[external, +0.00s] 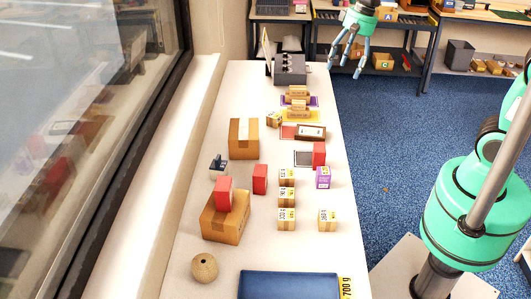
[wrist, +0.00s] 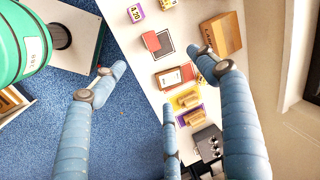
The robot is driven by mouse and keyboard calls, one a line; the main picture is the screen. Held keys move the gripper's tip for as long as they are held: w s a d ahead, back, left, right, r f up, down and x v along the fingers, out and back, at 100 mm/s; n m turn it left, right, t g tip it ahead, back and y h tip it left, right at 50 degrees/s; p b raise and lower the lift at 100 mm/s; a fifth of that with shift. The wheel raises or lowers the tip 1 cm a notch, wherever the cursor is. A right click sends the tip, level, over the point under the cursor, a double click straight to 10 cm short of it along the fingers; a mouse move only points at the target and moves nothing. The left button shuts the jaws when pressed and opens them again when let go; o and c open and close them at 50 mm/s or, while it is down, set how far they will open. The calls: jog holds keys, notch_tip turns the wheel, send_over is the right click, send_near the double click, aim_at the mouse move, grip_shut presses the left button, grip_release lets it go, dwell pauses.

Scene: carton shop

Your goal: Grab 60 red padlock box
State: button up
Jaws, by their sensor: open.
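Three plain-looking red boxes show in the external view: one by the dark-framed pad (external: 319,154), one standing on the white table (external: 260,179), and one upright on or against a brown carton (external: 223,193). No number or padlock mark is readable on any of them, so I cannot tell which is the 60 box. The red box by the pad also shows in the wrist view (wrist: 151,41). My gripper (external: 346,68) is open and empty, high beyond the table's far right edge, apart from all the red boxes. Its spread fingers show in the wrist view (wrist: 158,78).
A window runs along the left.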

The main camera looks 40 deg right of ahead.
jog(key=w+a+f+m+g, duration=0.2)
jog(key=w+a+f, duration=0.6)
jog(key=a+f, duration=0.3)
jog(key=m+g, duration=0.2)
jog(key=m, duration=0.1)
send_near(263, 168)
jog(key=d, duration=0.1)
jog(key=shift+w+d+r+y+b, duration=0.15)
jog(key=shift+w+r+y+b, duration=0.15)
jog(key=shift+w+r+y, duration=0.1)
jog(key=shift+f, duration=0.1)
jog(key=b+x, duration=0.1)
jog(key=x, duration=0.7)
jog(key=shift+s+f, duration=0.15)
jog(key=shift+s, duration=0.1)
jog(key=shift+g+b, duration=0.3)
jog(key=shift+b+x, duration=0.7)
jog(key=shift+x, duration=1.95)
jog(key=shift+s, duration=0.1)
